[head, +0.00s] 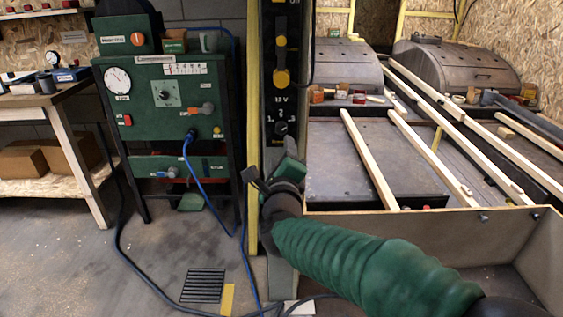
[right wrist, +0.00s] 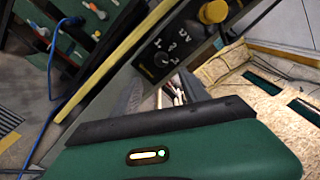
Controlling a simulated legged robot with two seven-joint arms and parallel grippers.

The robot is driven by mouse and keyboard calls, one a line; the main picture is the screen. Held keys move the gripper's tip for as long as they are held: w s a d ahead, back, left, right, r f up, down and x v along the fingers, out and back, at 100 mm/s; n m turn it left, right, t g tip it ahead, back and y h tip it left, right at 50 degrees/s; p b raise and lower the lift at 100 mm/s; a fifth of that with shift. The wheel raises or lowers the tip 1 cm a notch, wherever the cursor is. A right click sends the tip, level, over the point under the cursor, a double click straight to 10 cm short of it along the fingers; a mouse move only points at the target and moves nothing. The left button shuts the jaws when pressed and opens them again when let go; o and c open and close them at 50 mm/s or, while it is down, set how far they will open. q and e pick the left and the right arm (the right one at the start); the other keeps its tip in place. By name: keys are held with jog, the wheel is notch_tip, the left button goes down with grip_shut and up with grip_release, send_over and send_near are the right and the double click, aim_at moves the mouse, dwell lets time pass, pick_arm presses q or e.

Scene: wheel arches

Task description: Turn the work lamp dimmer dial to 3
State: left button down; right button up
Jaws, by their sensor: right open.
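A small dark dial (head: 282,128) with pale numbers around it sits low on a black upright panel (head: 282,60), below the mark 12 V. In the right wrist view the dial (right wrist: 163,58) shows with 1, 2 and 3 near it; I cannot tell where its pointer stands. No lamp label is legible. My right gripper (head: 272,180) is open and empty, below the dial and apart from it in the head view. A green and black part of it fills the bottom of the right wrist view. My left gripper is not in view.
Yellow knobs (head: 282,77) sit higher on the panel. A green cabinet (head: 165,110) with a gauge, knob and blue cable stands left. A tray with wooden strips (head: 370,160) and metal wheel arches (head: 455,65) lie right. Floor at lower left is mostly clear, with cables.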

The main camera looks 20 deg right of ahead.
jog(key=v, duration=0.4)
jog(key=shift+s+a+f, duration=0.1)
jog(key=shift+s, duration=0.3)
notch_tip(320, 180, down, 12)
jog(key=s+a+n+g+y, duration=0.2)
jog(key=n+g+y, duration=0.15)
jog(key=n, duration=0.75)
jog(key=s+d+f+n+g+y, duration=0.1)
jog(key=s+d+f+n+g, duration=0.1)
jog(key=s+f+n+g, duration=0.7)
jog(key=s+d+f+n+g+y, duration=0.1)
jog(key=s+d+f+n+g, duration=0.15)
jog(key=s+f+n, duration=0.75)
jog(key=s+r+m+p, duration=0.1)
jog(key=r+p, duration=1.4)
jog(key=p, duration=0.2)
jog(key=s+r+m+p, duration=0.1)
jog(key=s+r+p, duration=0.1)
jog(key=r+p, duration=1.4)
jog(key=shift+s+r+m+p, duration=0.15)
jog(key=shift+s+m+p, duration=0.15)
jog(key=shift+p, duration=0.35)
jog(key=shift+d+h, duration=0.1)
jog(key=shift+h, duration=0.15)
